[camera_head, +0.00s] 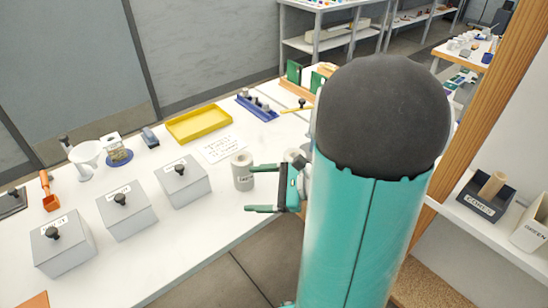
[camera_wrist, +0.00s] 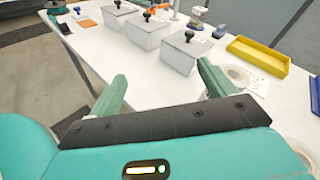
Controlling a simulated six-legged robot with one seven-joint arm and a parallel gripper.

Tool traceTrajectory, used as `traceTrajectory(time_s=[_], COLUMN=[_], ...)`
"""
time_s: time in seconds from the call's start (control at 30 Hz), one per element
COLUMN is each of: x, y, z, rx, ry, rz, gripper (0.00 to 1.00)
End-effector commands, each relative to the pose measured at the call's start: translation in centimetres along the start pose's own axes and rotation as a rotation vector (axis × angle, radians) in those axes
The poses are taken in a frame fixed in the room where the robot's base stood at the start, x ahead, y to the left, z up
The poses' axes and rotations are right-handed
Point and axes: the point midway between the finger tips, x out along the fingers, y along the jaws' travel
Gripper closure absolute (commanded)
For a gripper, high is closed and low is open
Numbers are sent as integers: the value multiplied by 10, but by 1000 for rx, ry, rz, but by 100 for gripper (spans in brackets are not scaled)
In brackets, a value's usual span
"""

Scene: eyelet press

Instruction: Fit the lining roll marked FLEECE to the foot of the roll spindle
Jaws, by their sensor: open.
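A pale grey roll (camera_head: 243,172) with a hollow core and a small label stands upright near the front edge of the white table; its label is too small to read surely. My gripper (camera_head: 262,188) is open and empty, its fingers pointing left. The far finger's tip is right by the roll; I cannot tell whether they touch. In the wrist view, the roll's ringed top (camera_wrist: 238,76) shows just outside the right finger, not between the fingers of my gripper (camera_wrist: 162,73). I cannot pick out the roll spindle in either view.
Several lidded grey boxes (camera_head: 183,184) with black knobs stand left on the table. A yellow tray (camera_head: 198,125), a printed sheet (camera_head: 219,149) and a blue rack (camera_head: 257,108) lie behind the roll. A dark bin marked CORES (camera_head: 482,205) sits on the right shelf.

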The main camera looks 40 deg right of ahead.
Motion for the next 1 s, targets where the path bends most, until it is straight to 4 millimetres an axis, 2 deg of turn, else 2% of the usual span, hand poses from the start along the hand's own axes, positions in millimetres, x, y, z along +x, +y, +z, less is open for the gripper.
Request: traceTrajectory(time_s=[0.03,0.1,0.2,0.3,0.43,0.57,0.8,1.0], x=[-17,-42,-82,-115,-137,-131,-94,-75], y=[-15,-35,-56,-66,-71,-80,-111,-129], z=[-19,-43,-76,-102,-118,-120,-121,-123], rx=[85,182,290,356,388,390,388,389], ry=[-16,-42,-72,-89,-98,-101,-101,-99], rz=[-109,-266,-475,-634,-737,-748,-742,-744], gripper=[17,17,17,17,17,17,17,17])
